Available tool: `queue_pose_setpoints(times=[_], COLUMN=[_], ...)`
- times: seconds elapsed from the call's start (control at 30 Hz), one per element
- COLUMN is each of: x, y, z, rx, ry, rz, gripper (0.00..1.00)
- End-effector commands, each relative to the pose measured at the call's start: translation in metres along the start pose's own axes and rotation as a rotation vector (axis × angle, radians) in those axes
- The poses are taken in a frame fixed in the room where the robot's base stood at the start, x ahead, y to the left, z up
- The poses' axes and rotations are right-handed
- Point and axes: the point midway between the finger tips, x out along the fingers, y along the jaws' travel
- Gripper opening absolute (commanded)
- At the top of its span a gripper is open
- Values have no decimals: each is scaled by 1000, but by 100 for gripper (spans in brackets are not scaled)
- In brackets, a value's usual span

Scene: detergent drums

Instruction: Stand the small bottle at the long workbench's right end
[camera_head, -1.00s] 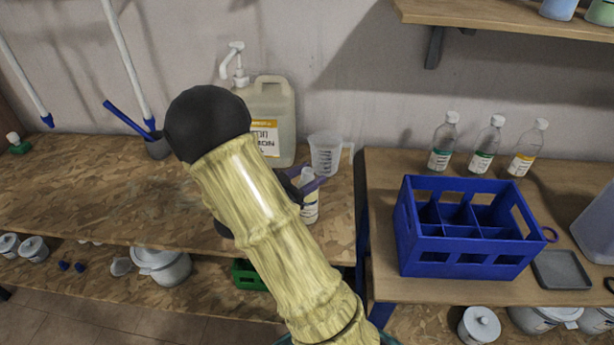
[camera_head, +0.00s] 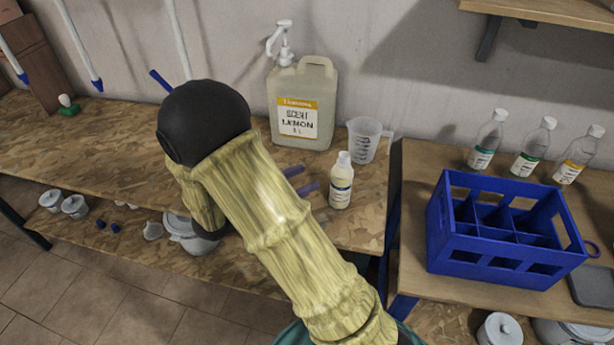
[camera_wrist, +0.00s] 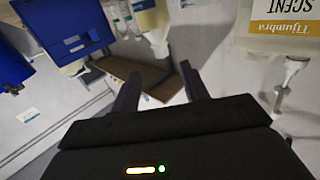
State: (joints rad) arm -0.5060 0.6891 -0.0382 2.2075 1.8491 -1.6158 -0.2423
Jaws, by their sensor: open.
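My arm hides most of the gripper in the head view. In the wrist view, which looks upside down, the open fingers (camera_wrist: 160,75) have nothing between them, and a pale bottle shape (camera_wrist: 152,22) lies beyond.
The lemon scent canister (camera_head: 303,112) with pump and the clear measuring jug (camera_head: 363,142) stand behind the bottle. Across a narrow gap, a second bench holds a blue crate (camera_head: 500,243) and three clear bottles (camera_head: 530,147). Pots sit on the lower shelf.

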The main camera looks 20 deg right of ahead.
Motion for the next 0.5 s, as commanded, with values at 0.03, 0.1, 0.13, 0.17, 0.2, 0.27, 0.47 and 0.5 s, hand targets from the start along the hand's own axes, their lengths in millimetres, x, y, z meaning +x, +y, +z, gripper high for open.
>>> queue_pose_setpoints(times=[0.03, 0.1, 0.13, 0.17, 0.2, 0.27, 0.47, 0.5], x=[0, 1, 1, 1, 1, 1, 3, 4], y=[0, 0, 0, 0, 0, 0, -1, -3], z=[0, 0, 0, 0, 0, 0, 0, 1], rx=[0, 0, 0, 0, 0, 0, 3, 7], ry=[0, 0, 0, 0, 0, 0, -7, -18], rz=[1, 1, 1, 2, 2, 3, -4, -16], gripper=[45, 45, 45, 45, 45, 45, 45, 45])
